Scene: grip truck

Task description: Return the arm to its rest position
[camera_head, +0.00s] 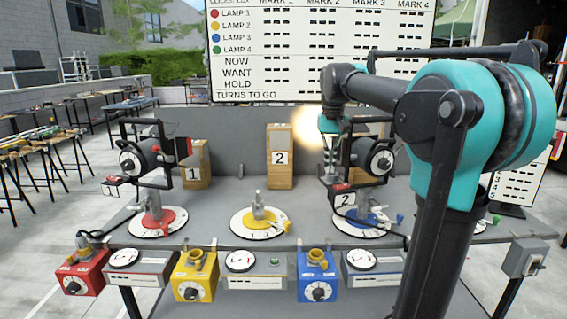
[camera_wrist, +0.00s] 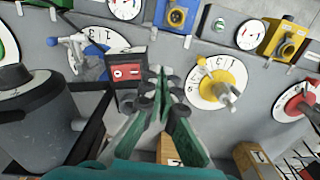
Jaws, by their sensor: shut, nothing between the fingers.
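My gripper (camera_wrist: 162,78) shows in the wrist view with its two fingers together and nothing between them. It hangs over the grey bench, between the blue dial and the yellow dial (camera_wrist: 216,82). In the head view my arm rises at the right, bends over the bench and reaches toward the middle. In the wrist view a dark lamp body (camera_wrist: 35,115) and a small red-fronted box (camera_wrist: 127,72) are close to the left of the fingers.
The left lamp (camera_head: 140,158) stands on the red dial (camera_head: 158,224). Wooden blocks (camera_head: 280,165) stand behind the dials. Red (camera_head: 82,274), yellow (camera_head: 195,276) and blue (camera_head: 317,277) boxes line the front edge. A sign board (camera_head: 320,55) stands behind. The yellow dial has no lamp.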

